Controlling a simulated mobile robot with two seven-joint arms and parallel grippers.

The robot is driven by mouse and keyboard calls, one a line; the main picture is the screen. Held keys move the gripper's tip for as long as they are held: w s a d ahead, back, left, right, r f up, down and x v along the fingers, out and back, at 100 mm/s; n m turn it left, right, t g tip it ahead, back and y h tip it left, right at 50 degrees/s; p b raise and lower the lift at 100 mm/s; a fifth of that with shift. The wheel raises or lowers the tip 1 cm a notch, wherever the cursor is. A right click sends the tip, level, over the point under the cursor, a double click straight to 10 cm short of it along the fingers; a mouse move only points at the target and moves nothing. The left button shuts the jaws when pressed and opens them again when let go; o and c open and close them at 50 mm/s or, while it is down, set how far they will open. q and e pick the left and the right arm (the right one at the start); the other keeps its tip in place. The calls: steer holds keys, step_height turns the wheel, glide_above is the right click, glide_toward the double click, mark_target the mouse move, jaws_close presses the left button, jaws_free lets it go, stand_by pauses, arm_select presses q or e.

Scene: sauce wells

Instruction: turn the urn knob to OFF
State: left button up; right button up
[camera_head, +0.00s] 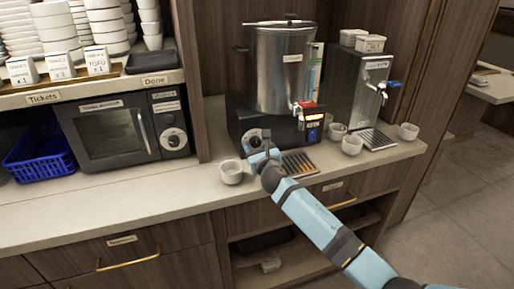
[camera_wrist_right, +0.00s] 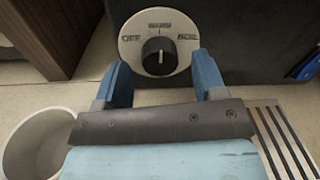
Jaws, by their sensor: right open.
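The steel urn (camera_head: 284,75) stands on a black base at the back of the counter. Its black knob (camera_wrist_right: 159,57) sits on a round pale dial plate (camera_wrist_right: 185,27) on the base's front. The white mark on the knob points straight up, toward the middle label. The left label seems to read OFF, but the print is blurred. The knob also shows in the head view (camera_head: 254,138), partly behind my gripper. My right gripper (camera_wrist_right: 163,76) is open and empty. Its blue fingers stand left and right, just below and in front of the knob, without clear contact.
A white cup (camera_head: 231,172) stands left of my right gripper. A slatted drip tray (camera_head: 300,164) lies to its right, under the urn's red-handled tap (camera_head: 306,105). More cups and a steel dispenser (camera_head: 360,90) stand further right. The counter at front left is clear.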

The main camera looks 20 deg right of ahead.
steer(key=shift+w, duration=0.6)
steer(key=c, duration=0.9)
